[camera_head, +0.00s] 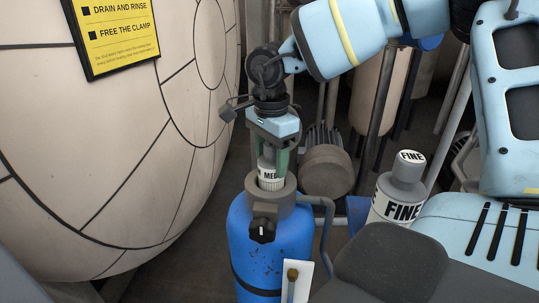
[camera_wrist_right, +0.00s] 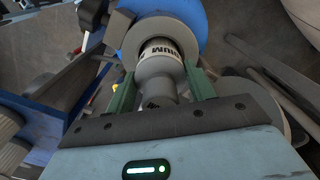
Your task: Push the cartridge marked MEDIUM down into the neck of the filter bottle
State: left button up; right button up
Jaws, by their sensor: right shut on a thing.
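The cartridge marked MEDIUM (camera_head: 270,174) is upright, its lower part inside the grey neck (camera_head: 257,199) of the blue filter bottle (camera_head: 272,248). Part of its white lettered band still shows above the rim. My right gripper (camera_head: 272,161) points down from above, its green fingers shut on the cartridge just over the neck. In the right wrist view, the grey cartridge (camera_wrist_right: 158,80) sits between the green fingers, with its lettered band inside the round collar (camera_wrist_right: 128,40). How deep it sits is hidden. My left gripper is not in view.
A cartridge marked FINE (camera_head: 398,190) stands to the right of the bottle. A large pale tank (camera_head: 110,150) with a yellow sign (camera_head: 118,30) fills the left. A black knob (camera_head: 262,230) is on the bottle's front, and a grey pipe (camera_head: 328,235) runs beside it.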

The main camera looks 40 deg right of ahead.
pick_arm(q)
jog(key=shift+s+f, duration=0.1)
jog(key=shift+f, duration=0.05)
pick_arm(e)
jog(key=shift+f, duration=0.25)
jog(key=o, duration=1)
jog(key=shift+o, duration=0.2)
jog(key=shift+r, duration=0.1)
jog(key=shift+r, duration=0.15)
jog(key=shift+r+p, duration=0.35)
jog(key=shift+r, duration=0.5)
notch_tip(320, 180, up, 10)
jog(key=shift+f+b, duration=0.1)
jog(key=shift+b, duration=0.65)
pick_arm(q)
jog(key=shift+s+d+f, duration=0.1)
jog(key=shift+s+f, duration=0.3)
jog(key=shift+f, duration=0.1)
pick_arm(e)
jog(key=shift+r, duration=0.65)
